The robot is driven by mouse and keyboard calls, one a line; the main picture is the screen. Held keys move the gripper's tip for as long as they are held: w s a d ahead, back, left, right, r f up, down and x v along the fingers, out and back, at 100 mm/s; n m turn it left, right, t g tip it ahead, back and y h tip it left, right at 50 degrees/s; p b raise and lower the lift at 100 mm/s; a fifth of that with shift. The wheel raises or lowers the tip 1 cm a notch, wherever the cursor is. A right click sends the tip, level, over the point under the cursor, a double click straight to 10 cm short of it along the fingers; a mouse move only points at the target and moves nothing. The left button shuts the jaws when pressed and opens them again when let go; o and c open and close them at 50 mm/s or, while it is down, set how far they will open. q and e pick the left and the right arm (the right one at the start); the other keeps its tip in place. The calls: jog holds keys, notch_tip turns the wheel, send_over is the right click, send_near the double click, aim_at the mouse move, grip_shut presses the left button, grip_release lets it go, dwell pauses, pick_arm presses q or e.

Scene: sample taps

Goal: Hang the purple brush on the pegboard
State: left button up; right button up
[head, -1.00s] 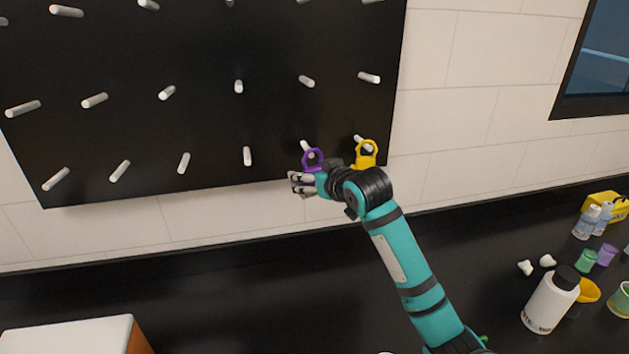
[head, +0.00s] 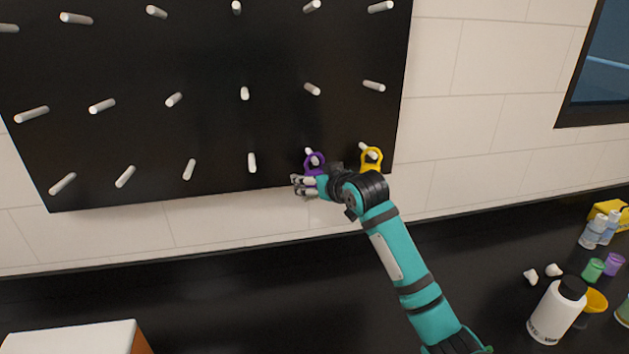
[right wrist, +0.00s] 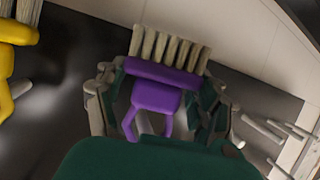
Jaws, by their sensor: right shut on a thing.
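The purple brush (head: 306,169) is at the lower right of the black pegboard (head: 215,130), its ring handle up. A white peg (head: 311,154) shows at the ring; its tip overlaps the ring's upper part, and I cannot tell for sure whether it passes through. My right gripper (head: 302,185) is shut on the brush, just below the peg at the board's lower edge. The right wrist view shows the purple brush (right wrist: 165,78), pale bristles outward, between the two fingers of the gripper (right wrist: 158,90). My left gripper is out of view.
A yellow brush (head: 371,158) hangs on the peg just right; it also shows in the right wrist view (right wrist: 12,35). Several other pegs are bare. On the dark counter, a white bottle (head: 556,312) and small containers stand at right, a white-topped box (head: 75,340) at left.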

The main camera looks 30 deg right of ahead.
jog(key=o, duration=1.3)
jog(key=shift+s, duration=0.1)
jog(key=v, duration=1.1)
jog(key=shift+s+r, duration=0.15)
jog(key=shift+s, duration=0.25)
